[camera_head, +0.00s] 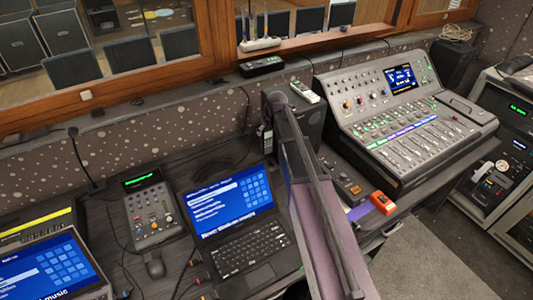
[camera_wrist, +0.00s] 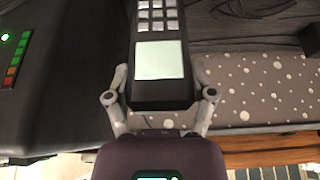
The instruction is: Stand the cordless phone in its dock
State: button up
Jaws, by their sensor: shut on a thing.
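In the wrist view, my gripper (camera_wrist: 160,100) is shut on the cordless phone (camera_wrist: 160,95), a dark handset with a pale screen and light keys. The fingers grip its two sides near the screen end. The keypad end runs out of the top of the picture. In the head view, a small dark handset shape (camera_head: 267,138) shows beside the black box; I cannot tell whether it is the held phone. My arm hides much of that area, and my gripper cannot be made out there. I cannot clearly pick out the dock in either view.
A black box (camera_head: 311,118) stands behind my arm with a pale handset-like item (camera_head: 305,92) on top. A laptop (camera_head: 250,245) is left of my arm. A mixing console (camera_head: 425,125) and an orange item (camera_head: 382,203) are to the right. A spotted wall (camera_head: 130,133) runs behind.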

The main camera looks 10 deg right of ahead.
aim_at(267, 148)
jog(key=shift+f+b, duration=2.1)
jog(key=shift+f, duration=0.3)
jog(key=shift+f+b, duration=2.45)
jog(key=shift+b, duration=0.05)
jog(key=shift+s, duration=0.1)
jog(key=o, duration=1.2)
jog(key=shift+r, duration=0.15)
